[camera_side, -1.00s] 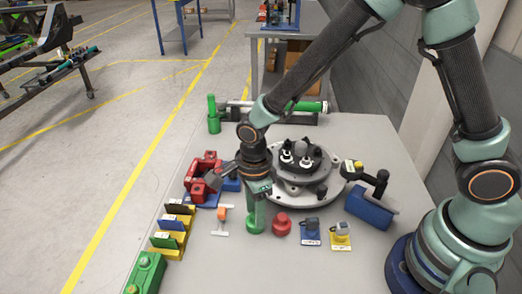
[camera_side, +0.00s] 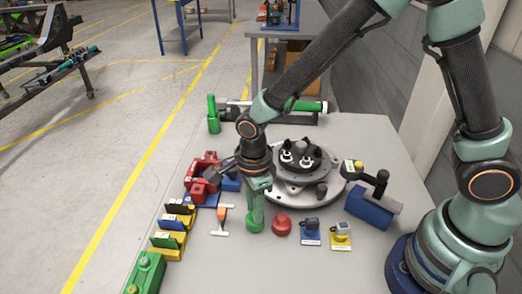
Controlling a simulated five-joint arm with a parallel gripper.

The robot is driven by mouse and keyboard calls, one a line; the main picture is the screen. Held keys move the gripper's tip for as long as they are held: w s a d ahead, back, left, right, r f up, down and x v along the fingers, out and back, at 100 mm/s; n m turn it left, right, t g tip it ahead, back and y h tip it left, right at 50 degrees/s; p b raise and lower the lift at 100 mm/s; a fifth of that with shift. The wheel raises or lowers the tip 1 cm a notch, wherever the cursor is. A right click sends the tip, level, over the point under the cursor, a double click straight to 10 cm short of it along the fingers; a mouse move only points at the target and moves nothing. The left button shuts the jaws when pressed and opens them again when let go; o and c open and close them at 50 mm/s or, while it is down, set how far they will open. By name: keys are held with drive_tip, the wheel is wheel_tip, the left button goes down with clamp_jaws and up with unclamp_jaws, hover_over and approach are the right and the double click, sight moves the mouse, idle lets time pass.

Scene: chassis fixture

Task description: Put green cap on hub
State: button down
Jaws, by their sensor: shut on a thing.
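The green cap (camera_side: 255,225) is at the front middle of the table, left of a red cap (camera_side: 281,223). My gripper (camera_side: 255,212) points down over the green cap and is shut on it. Whether the cap touches the table or is just above it, I cannot tell. The hub (camera_side: 301,156) is the dark raised centre with white fittings on the round grey chassis plate (camera_side: 278,194), behind and to the right of my gripper. My wrist hides the left part of the plate.
A blue block (camera_side: 370,207) with a black handle stands right of the plate. Two small connectors (camera_side: 310,230) (camera_side: 340,234) sit right of the red cap. A red vise (camera_side: 203,178), coloured holders (camera_side: 170,228) and a green box (camera_side: 146,272) line the left edge. A green cylinder (camera_side: 213,115) stands behind.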

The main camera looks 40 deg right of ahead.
drive_tip(key=shift+r, duration=0.6)
drive_tip(key=shift+r, duration=0.1)
drive_tip(key=shift+r, duration=1.4)
drive_tip(key=shift+d, duration=0.1)
drive_tip(key=w+d+r+m, duration=0.25)
drive_tip(key=d+r, duration=0.35)
drive_tip(key=d, duration=0.3)
drive_tip(key=w+d+r+m, duration=0.2)
drive_tip(key=d+r+m, duration=0.2)
drive_tip(key=d+r, duration=0.45)
drive_tip(key=shift+n, duration=0.25)
drive_tip(key=shift+w+d+f, duration=0.1)
drive_tip(key=shift+d+f, duration=0.1)
drive_tip(key=shift+f, duration=0.9)
drive_tip(key=shift+d+f, duration=0.25)
drive_tip(key=shift+f, duration=0.8)
drive_tip(key=shift+w+d+f, duration=0.1)
drive_tip(key=shift+d+f, duration=0.1)
drive_tip(key=shift+f, duration=0.9)
drive_tip(key=shift+f, duration=0.1)
